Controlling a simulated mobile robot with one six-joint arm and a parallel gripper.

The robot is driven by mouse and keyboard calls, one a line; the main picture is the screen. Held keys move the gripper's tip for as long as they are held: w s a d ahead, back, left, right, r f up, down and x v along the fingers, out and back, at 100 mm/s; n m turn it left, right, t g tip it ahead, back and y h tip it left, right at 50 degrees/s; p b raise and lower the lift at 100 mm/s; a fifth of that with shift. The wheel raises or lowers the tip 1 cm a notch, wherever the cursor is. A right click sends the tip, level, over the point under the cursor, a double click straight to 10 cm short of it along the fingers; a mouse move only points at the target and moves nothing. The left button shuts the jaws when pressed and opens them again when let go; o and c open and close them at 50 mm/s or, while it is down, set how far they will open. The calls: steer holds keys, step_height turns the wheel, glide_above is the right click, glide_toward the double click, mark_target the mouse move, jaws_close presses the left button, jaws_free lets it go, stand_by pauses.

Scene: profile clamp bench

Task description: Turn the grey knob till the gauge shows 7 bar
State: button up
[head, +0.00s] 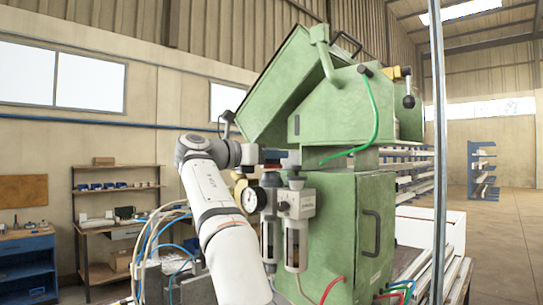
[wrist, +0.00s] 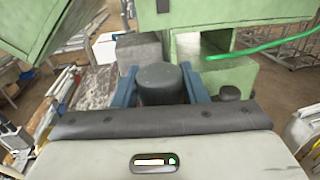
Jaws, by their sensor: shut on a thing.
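The grey knob (wrist: 162,90) stands between the two blue fingers of my gripper (wrist: 159,72) in the wrist view. The fingers are shut on its sides. In the head view my gripper (head: 274,158) reaches in from the left at the knob, which is mostly hidden there. The round gauge (head: 249,199) has a white face and a brass-coloured part beside it. The gauge does not show in the wrist view.
A filter unit with clear bowls (head: 296,247) hangs below the knob on the green machine (head: 333,230). A small dark cap (wrist: 230,93) stands close to the right finger. A green hose (head: 376,115) loops above right. Coloured hoses (head: 150,235) run at lower left.

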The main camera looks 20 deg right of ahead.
steer(key=o, duration=1)
steer(key=shift+c, duration=0.2)
steer(key=v, duration=0.7)
steer(key=shift+a, duration=0.4)
steer(key=shift+s, duration=0.1)
